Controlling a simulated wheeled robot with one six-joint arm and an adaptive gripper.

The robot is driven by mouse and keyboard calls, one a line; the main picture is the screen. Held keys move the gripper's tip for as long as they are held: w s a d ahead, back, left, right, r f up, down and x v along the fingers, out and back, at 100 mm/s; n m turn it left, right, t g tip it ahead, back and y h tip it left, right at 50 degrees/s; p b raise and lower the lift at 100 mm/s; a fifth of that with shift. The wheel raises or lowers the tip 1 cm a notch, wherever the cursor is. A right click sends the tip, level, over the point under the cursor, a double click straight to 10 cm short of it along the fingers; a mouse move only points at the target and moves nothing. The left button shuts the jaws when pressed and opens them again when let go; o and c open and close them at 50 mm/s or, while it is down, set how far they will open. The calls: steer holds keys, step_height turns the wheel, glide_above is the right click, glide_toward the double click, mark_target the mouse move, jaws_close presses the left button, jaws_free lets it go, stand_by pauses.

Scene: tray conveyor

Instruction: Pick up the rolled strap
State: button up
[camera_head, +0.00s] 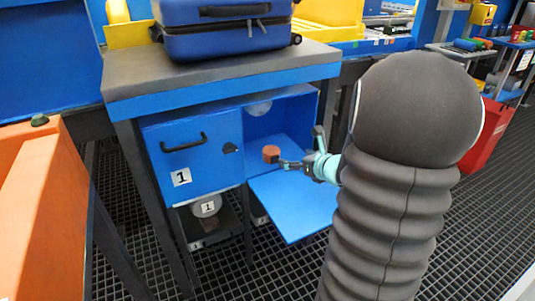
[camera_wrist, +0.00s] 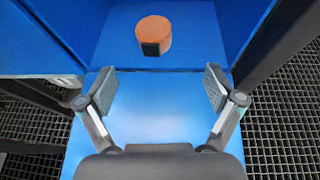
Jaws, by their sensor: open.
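The rolled strap is an orange roll with a dark end patch. It lies inside the open blue compartment, near its front edge, in the head view (camera_head: 271,153). In the wrist view the rolled strap (camera_wrist: 154,35) is ahead of the fingertips and a little left of the midline between them. My gripper (camera_wrist: 160,85) is open and empty, its two pads spread wide above the blue lowered door. In the head view my gripper (camera_head: 295,163) points left into the compartment, close to the strap. Whether a fingertip touches the strap cannot be told there.
The lowered blue door (camera_head: 292,203) sticks out below the compartment. A closed blue door (camera_head: 188,152) marked 1 is to its left. A blue suitcase (camera_head: 222,28) stands on the grey worktop (camera_head: 130,72) above. An orange bin (camera_head: 32,200) is at the left. Compartment walls bound the strap's sides.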

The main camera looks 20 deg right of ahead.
mark_target(273, 151)
steer(key=x, duration=0.8)
steer(key=shift+a, duration=0.15)
steer(key=shift+a+x, duration=0.25)
steer(key=shift+x, duration=1.05)
steer(key=shift+a+x, duration=0.2)
steer(key=shift+x, duration=1.1)
steer(key=shift+r, duration=0.2)
steer(key=c, duration=1.3)
